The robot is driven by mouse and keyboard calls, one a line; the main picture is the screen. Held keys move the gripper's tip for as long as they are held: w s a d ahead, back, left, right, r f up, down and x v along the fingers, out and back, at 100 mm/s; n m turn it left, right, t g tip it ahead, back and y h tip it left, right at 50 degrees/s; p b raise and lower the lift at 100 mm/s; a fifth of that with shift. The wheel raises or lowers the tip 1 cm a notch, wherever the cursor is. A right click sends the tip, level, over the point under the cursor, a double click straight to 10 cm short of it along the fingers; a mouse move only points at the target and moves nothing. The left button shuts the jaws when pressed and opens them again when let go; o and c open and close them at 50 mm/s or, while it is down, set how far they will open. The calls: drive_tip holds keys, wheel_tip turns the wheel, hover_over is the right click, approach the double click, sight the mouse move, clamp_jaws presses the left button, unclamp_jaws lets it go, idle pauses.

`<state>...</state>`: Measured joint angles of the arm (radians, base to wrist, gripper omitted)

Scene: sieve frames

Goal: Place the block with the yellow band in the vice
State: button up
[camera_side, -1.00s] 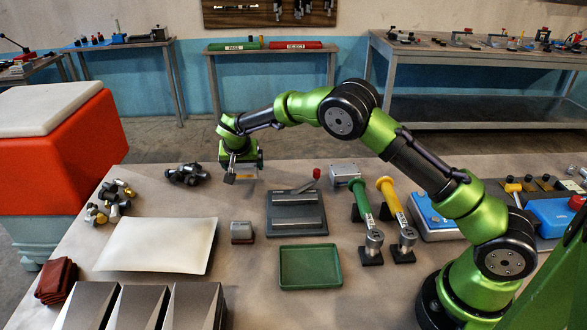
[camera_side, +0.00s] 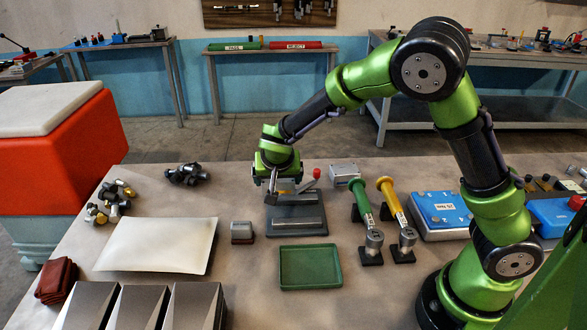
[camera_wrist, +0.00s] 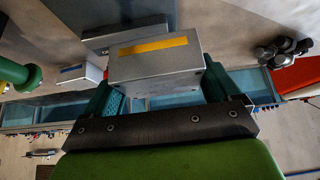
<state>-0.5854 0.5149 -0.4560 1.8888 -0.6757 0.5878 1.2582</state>
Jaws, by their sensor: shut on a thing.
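The grey block with the yellow band (camera_wrist: 153,62) is between the green finger pads of my gripper (camera_wrist: 163,88) in the wrist view, band face toward the camera. My gripper is shut on it. In the side view my gripper (camera_side: 279,188) hangs at the far end of the vice (camera_side: 298,222), a dark grey base with two lighter bars and a red-knobbed lever (camera_side: 316,174). The vice also shows partly behind the block in the wrist view (camera_wrist: 118,32). The arm hides part of the block in the side view; whether it touches the vice I cannot tell.
A grey block with a blue band (camera_wrist: 78,74) stands near the vice, beside the green-handled gauge (camera_side: 361,198). A yellow-handled gauge (camera_side: 391,197) stands further right. A green tray (camera_side: 310,268) and a small grey-and-red block (camera_side: 242,232) lie nearer. A white sheet (camera_side: 155,247) lies left.

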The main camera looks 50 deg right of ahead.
sight(290, 181)
drive_tip(key=s+r, duration=0.3)
drive_tip(key=r, duration=0.1)
drive_tip(key=shift+s+d+r, duration=0.1)
drive_tip(key=shift+s+d, duration=0.05)
drive_tip(key=shift+s, duration=0.25)
drive_tip(key=f, duration=0.3)
drive_tip(key=s+d+f, duration=0.1)
drive_tip(key=f, duration=0.1)
drive_tip(key=shift+f, duration=2.6)
drive_tip(key=shift+f, duration=0.1)
drive_tip(key=o, duration=1.2)
drive_tip(key=shift+c, duration=0.2)
